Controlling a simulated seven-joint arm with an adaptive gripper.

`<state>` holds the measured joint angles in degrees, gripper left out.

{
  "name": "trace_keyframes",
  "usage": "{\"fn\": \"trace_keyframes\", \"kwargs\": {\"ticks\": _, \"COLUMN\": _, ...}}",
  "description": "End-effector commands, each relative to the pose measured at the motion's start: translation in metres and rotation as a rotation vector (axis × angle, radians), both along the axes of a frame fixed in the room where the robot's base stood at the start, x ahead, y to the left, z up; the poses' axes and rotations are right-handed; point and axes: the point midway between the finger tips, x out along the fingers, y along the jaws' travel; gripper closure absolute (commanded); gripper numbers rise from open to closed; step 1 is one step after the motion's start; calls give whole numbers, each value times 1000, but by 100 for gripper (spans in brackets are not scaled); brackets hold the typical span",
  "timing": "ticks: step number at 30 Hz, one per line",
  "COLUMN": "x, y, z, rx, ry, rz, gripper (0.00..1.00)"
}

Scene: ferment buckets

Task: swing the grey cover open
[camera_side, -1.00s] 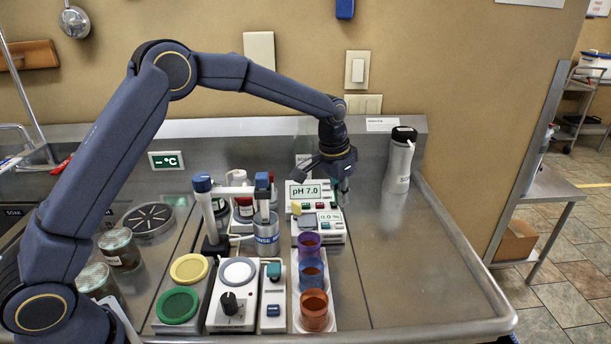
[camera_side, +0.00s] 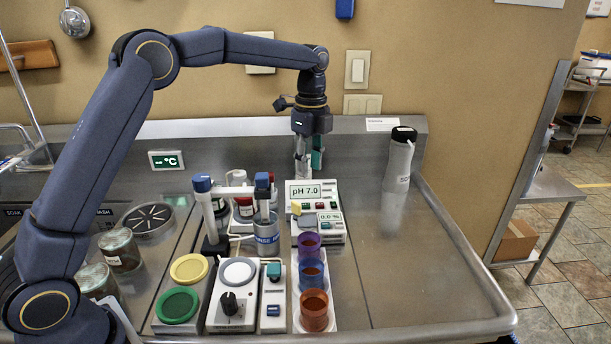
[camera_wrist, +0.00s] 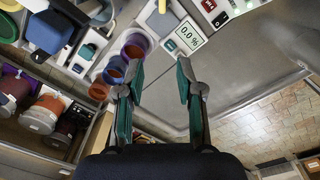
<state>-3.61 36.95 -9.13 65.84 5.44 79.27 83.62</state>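The white meter reading 0.0 % (camera_side: 331,232) stands at the back middle of the counter, in front of the pH 7.0 meter (camera_side: 327,190). A small grey flap (camera_side: 307,220) lies on its left part and looks closed; I take it for the grey cover. My gripper (camera_side: 309,174) points down above and behind the meters. It is open and empty, with its fingers apart in the wrist view (camera_wrist: 160,72).
Purple, blue and orange cups (camera_side: 312,272) stand in a row in front of the meter. A steel beaker (camera_side: 266,238) and a stand with blue caps (camera_side: 203,184) are to its left.

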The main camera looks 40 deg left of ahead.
Motion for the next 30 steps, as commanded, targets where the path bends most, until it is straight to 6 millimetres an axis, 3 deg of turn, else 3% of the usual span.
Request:
{"fn": "trace_keyframes", "kwargs": {"ticks": 4, "x": 0, "y": 36, "z": 33, "rx": -1, "ry": -23, "rz": -46, "gripper": 64}}
{"fn": "trace_keyframes", "kwargs": {"ticks": 8, "x": 0, "y": 44, "z": 26, "rx": -1, "ry": -26, "rz": -28, "gripper": 64}}
{"fn": "trace_keyframes", "kwargs": {"ticks": 14, "x": -1, "y": 43, "z": -11, "rx": 0, "ry": -22, "rz": -27, "gripper": 64}}
{"fn": "trace_keyframes", "kwargs": {"ticks": 24, "x": -1, "y": 43, "z": -91, "rx": 0, "ry": -25, "rz": -26, "gripper": 64}}
{"fn": "trace_keyframes", "kwargs": {"ticks": 30, "x": 0, "y": 43, "z": -123, "rx": 0, "ry": -27, "rz": -27, "gripper": 64}}
